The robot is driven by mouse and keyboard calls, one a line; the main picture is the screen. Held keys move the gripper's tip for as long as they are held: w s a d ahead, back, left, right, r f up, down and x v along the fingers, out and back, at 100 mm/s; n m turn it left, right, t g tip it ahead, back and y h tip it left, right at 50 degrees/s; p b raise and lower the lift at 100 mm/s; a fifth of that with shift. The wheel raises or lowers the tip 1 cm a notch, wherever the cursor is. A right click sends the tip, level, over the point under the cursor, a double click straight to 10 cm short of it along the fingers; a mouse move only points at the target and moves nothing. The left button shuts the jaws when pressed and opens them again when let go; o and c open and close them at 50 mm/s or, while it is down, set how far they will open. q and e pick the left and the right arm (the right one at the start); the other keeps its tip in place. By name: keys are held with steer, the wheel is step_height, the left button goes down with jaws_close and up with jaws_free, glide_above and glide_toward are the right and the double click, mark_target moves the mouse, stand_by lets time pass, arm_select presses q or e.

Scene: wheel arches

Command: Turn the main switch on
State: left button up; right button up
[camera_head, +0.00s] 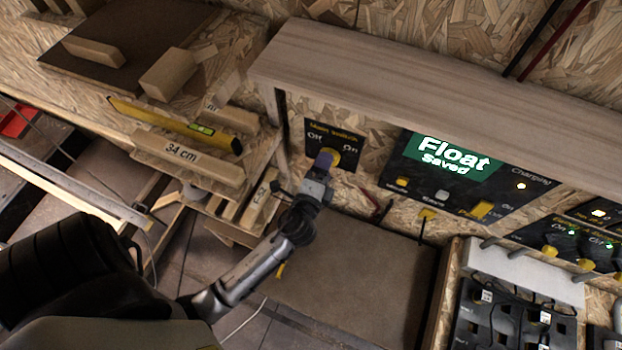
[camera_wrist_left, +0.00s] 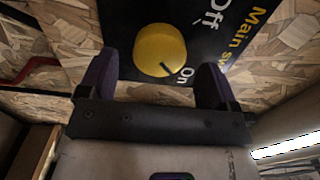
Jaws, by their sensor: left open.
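The main switch is a round yellow knob on a black panel (camera_head: 347,142) marked "Off" and "On". In the head view the knob (camera_head: 334,155) is partly hidden behind my left gripper (camera_head: 322,165). In the left wrist view the whole knob (camera_wrist_left: 158,48) shows, and its dark mark points towards the word "On". My left gripper (camera_wrist_left: 154,65) is open, with its two purple fingers on either side of the knob in the picture. A gap shows between each finger and the knob. I cannot tell how deep the fingertips reach. My right gripper is not in view.
A wooden shelf (camera_head: 430,78) juts out above the panels. Right of the switch is a black panel with a green "Float Saved" display (camera_head: 452,158). A yellow level (camera_head: 178,124) and wood blocks lie at left. A brown board (camera_head: 350,285) is below the switch.

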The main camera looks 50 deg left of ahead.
arm_select(q)
steer(key=b+v, duration=0.2)
steer(key=v, duration=0.9)
steer(key=shift+b, duration=0.4)
steer(key=shift+s, duration=0.1)
steer(key=s+a+f+n+g+h, duration=0.25)
steer(key=s+f+n+g, duration=0.25)
steer(key=f+n+g, duration=0.3)
steer(key=s+d+f+n+g+h, duration=0.2)
steer(key=s+d+n+g+h, duration=0.15)
steer(key=s+g+h, duration=0.35)
step_height(320, 180, up, 22)
steer(key=t+y+p, duration=0.1)
steer(key=t+p, duration=0.1)
steer(key=p, duration=2.1)
steer(key=shift+s+d, duration=0.25)
steer(key=shift+s, duration=0.05)
steer(key=shift+r+m+y, duration=0.15)
steer(key=shift+m+y, duration=0.1)
